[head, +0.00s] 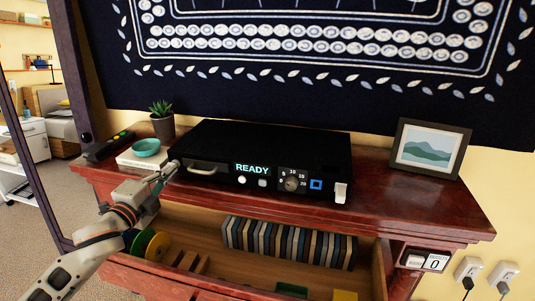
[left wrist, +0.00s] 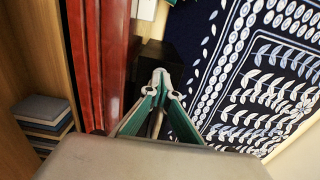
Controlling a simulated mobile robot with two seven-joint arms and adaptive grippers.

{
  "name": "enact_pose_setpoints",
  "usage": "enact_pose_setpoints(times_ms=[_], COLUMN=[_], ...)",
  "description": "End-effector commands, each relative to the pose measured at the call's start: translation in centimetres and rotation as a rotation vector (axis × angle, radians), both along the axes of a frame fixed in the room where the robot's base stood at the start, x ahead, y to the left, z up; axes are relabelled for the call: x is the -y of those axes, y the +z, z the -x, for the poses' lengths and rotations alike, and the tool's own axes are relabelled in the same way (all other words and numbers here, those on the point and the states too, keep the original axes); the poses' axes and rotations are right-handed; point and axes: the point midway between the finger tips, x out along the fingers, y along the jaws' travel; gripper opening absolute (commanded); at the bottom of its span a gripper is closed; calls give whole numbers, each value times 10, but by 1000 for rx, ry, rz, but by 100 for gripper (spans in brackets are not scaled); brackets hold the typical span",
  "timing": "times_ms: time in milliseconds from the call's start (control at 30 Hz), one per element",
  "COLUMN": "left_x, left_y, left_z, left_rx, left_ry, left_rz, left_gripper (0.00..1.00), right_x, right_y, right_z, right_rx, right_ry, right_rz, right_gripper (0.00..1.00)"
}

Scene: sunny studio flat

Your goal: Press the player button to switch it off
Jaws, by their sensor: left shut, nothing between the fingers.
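The player (head: 265,148) is a wide black box on top of the red-brown cabinet. Its front has a silver handle at the left, a lit display reading READY (head: 252,169), a bright round button (head: 242,180), a dimmer button (head: 262,182), a numbered knob (head: 291,184), a blue-outlined square (head: 316,184) and a white tab (head: 341,193). My left gripper (head: 171,169) is shut and empty, close to the player's front left corner, left of the buttons; I cannot tell whether it touches. Its closed fingers show in the left wrist view (left wrist: 161,80). My right gripper is not in view.
A teal bowl (head: 146,147) on pale books, a remote (head: 109,145) and a potted plant (head: 162,119) stand left of the player. A picture frame (head: 430,149) stands right. Below, an open drawer (head: 219,269) holds several upright cases (head: 290,243) and discs.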

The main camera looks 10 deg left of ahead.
Motion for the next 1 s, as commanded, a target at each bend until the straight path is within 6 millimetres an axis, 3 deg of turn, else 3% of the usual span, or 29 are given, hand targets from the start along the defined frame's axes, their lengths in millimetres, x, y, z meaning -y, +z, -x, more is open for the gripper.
enact_pose_setpoints(times_ms=[1000], left_x=[1], left_y=[0], left_z=[-10], left_rx=[0], left_ry=[0], left_rz=[0], left_gripper=[0], right_x=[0], right_y=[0], right_z=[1], right_rx=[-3], right_ry=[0], right_rz=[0], right_gripper=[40])
